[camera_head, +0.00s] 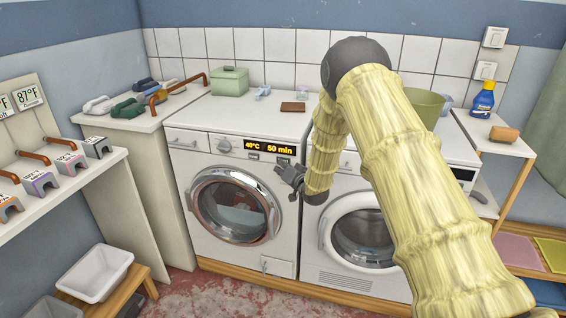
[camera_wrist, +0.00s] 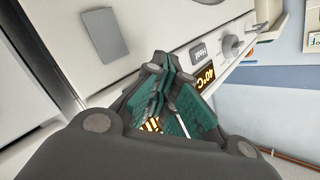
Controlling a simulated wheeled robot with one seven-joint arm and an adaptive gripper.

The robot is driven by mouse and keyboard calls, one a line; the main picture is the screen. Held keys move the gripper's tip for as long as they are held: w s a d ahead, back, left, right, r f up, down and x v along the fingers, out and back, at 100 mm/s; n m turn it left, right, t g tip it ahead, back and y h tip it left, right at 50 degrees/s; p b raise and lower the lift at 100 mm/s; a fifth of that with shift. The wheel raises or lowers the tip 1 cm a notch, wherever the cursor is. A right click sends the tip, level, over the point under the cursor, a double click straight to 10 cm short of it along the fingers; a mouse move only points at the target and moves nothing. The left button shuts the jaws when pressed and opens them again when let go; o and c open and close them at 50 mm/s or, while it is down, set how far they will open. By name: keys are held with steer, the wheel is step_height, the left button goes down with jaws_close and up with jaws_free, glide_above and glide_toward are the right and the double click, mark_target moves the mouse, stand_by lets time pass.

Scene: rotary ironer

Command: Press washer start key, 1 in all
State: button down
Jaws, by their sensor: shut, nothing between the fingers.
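The washer (camera_head: 180,150) on the left has a lit display (camera_head: 270,149) reading 40°C and 50 min. Two small keys sit under the display, and the right one is partly hidden behind my gripper (camera_head: 281,169). In the wrist view, one key is labelled Heat (camera_wrist: 198,52), beside the partly hidden display (camera_wrist: 205,77). My gripper is shut and empty, with its fingertips (camera_wrist: 160,72) in front of the washer's control panel. The start key's label cannot be read, and I cannot tell whether the fingertips touch the panel.
A dial (camera_head: 223,146) is left of the display. The round washer door (camera_head: 193,205) is below and looks shut. A second machine (camera_head: 330,275) stands close on the right, partly behind my arm. A green box (camera_head: 230,82) and brown block (camera_head: 293,106) lie on the washer top.

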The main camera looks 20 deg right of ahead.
steer(key=shift+s+a, duration=0.45)
steer(key=shift+s, duration=0.2)
